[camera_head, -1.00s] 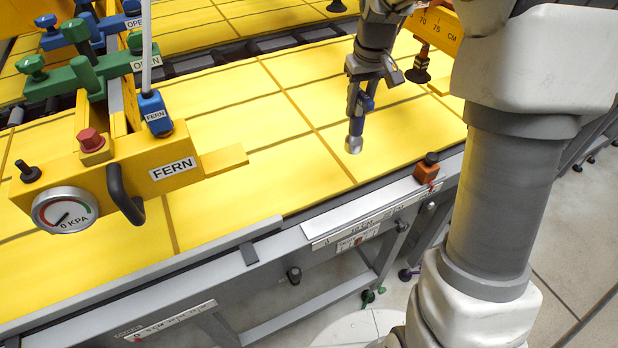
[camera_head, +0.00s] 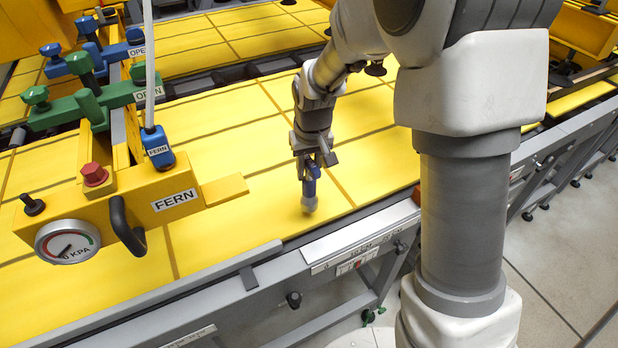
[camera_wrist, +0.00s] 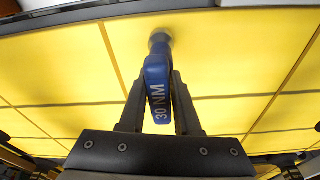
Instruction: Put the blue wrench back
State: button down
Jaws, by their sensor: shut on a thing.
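My gripper (camera_head: 313,165) is shut on the blue wrench (camera_head: 310,187), which hangs down from the jaws with its rounded grey end lowest. In the wrist view the wrench (camera_wrist: 158,80) sits between my two fingers (camera_wrist: 160,100), its blue body marked "30 NM" and its grey end pointing away. The wrench is over the yellow panels (camera_head: 245,140) near the front edge of the table. I cannot tell whether its tip touches the panel. I cannot make out a holder for the wrench.
The yellow lifter beam labelled FERN (camera_head: 140,205) stands at left, with a pressure gauge (camera_head: 68,242), black handle (camera_head: 125,225), red button (camera_head: 94,174) and green (camera_head: 85,105) and blue valves. A grey rail with a scale (camera_head: 355,238) runs along the front edge.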

aim_at(309, 181)
jog(key=shift+f, duration=1.75)
jog(key=shift+f, duration=0.1)
jog(key=c, duration=0.6)
grip_release()
